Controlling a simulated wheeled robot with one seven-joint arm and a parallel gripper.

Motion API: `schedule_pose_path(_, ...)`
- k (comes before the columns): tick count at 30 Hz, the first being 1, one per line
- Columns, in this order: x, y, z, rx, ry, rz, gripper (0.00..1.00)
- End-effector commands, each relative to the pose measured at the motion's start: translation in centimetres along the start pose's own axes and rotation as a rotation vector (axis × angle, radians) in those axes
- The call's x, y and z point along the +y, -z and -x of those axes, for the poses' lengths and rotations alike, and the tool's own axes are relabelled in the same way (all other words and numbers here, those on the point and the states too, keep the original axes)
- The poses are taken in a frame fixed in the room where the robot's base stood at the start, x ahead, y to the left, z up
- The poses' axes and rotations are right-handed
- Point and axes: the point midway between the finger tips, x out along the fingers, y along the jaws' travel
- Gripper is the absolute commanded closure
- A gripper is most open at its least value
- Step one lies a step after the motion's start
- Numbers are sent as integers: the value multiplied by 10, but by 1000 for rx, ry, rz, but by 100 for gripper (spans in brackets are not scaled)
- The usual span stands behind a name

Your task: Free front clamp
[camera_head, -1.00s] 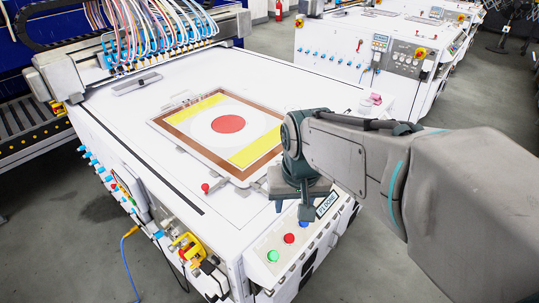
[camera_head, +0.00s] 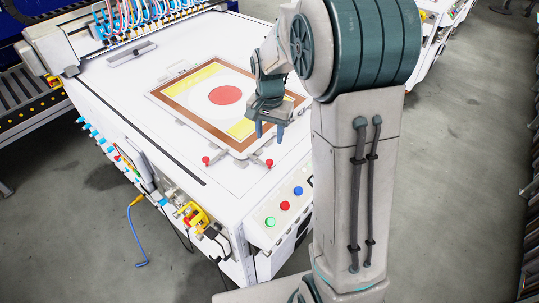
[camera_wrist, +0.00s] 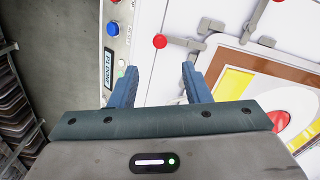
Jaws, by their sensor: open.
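A clamped frame (camera_head: 163,98) with a brown border, yellow bands and a red disc lies on the white machine table. Two clamps with red knobs sit along its front edge: one with its left knob (camera_head: 206,160), one with its right knob (camera_head: 269,163). In the wrist view a red knob (camera_wrist: 160,41) on a grey clamp (camera_wrist: 188,45) lies just beyond my fingers. My gripper (camera_head: 269,130) is open and empty, above the frame's front right part, apart from the clamps. Its blue fingers (camera_wrist: 160,85) show spread in the wrist view.
A control panel at the front edge has a green button (camera_head: 270,222), a red button (camera_head: 285,206) and a blue button (camera_head: 298,191). A row of nozzles with hoses (camera_head: 150,20) spans the back. My arm hides the table's right side.

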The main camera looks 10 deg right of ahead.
Motion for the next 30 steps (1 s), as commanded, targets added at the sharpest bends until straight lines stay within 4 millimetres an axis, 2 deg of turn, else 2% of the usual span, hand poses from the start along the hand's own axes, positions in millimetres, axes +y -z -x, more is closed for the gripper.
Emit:
schedule_pose_path(3, 1, -1, -27, -5, -4, 1, 57)
schedule_pose_path(9, 1, -1, -68, -4, -3, 1, 57)
schedule_pose_path(15, 1, 0, -94, -2, -2, 1, 57)
schedule_pose_path(21, 0, 0, -102, 0, 0, 1, 57)
schedule_pose_path(28, 0, 0, -103, 1, 0, 1, 57)
schedule_pose_path(29, 0, 0, -103, 1, 0, 1, 62)
schedule_pose_path(30, 0, 0, -103, 1, 0, 1, 73)
